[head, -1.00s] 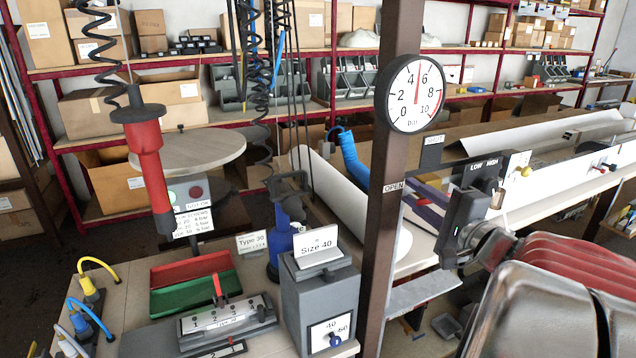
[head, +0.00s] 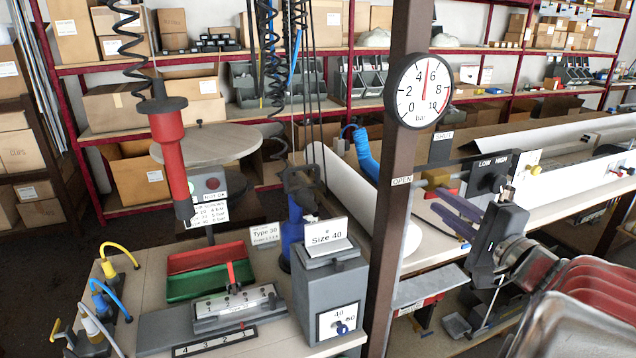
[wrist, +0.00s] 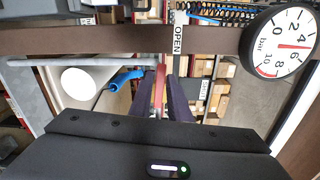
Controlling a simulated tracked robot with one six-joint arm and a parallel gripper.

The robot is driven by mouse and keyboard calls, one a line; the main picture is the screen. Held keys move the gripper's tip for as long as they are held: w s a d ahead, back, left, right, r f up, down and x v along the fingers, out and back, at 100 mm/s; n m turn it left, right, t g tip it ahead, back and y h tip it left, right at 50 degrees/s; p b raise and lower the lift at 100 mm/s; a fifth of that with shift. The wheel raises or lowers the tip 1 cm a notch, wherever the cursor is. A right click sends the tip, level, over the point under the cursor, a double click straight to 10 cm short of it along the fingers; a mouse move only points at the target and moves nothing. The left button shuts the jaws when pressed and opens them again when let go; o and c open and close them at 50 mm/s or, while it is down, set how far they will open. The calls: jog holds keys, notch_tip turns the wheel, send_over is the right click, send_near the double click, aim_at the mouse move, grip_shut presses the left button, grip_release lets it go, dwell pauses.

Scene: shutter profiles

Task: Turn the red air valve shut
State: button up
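The red air valve's lever (wrist: 160,88) shows in the wrist view between my two dark purple fingers. My gripper (wrist: 161,92) looks open around it, with its fingers apart. I cannot tell whether they touch the lever. In the head view my gripper (head: 436,202) reaches left toward the brown post. A brass-coloured part (head: 437,180) with some red lies just above the fingers. An OPEN label (head: 402,181) is on the post, and a SHUT label (head: 442,137) is higher to its right. The round gauge (head: 423,90) reads about 5 bar.
The brown post (head: 392,220) stands close left of my gripper. A grey box with a Size 40 card (head: 330,285) and a bench with red and green trays (head: 206,258) lie left of it. A LOW/HIGH selector panel (head: 493,172) is close above my wrist.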

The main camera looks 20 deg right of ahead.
jog(key=shift+s+d+r, duration=0.15)
jog(key=shift+s+d, duration=0.15)
jog(key=c, duration=0.3)
jog(key=s, duration=0.1)
jog(key=s+d+r, duration=0.1)
jog(key=shift+s+d+m+h, duration=0.15)
jog(key=shift+s+m+h, duration=0.15)
jog(key=shift+s+h, duration=0.1)
grip_shut()
jog(key=s+a+f+m+g+y, duration=0.1)
jog(key=s+a+f+m+g, duration=0.1)
jog(key=m, duration=1.4)
jog(key=s+f+g, duration=0.1)
jog(key=s, duration=0.1)
jog(key=shift+s+a+f+m+g, duration=0.2)
jog(key=shift+s+m+g, duration=0.1)
jog(key=shift+g, duration=0.1)
jog(key=x, duration=1)
jog(key=shift+r, duration=2.1)
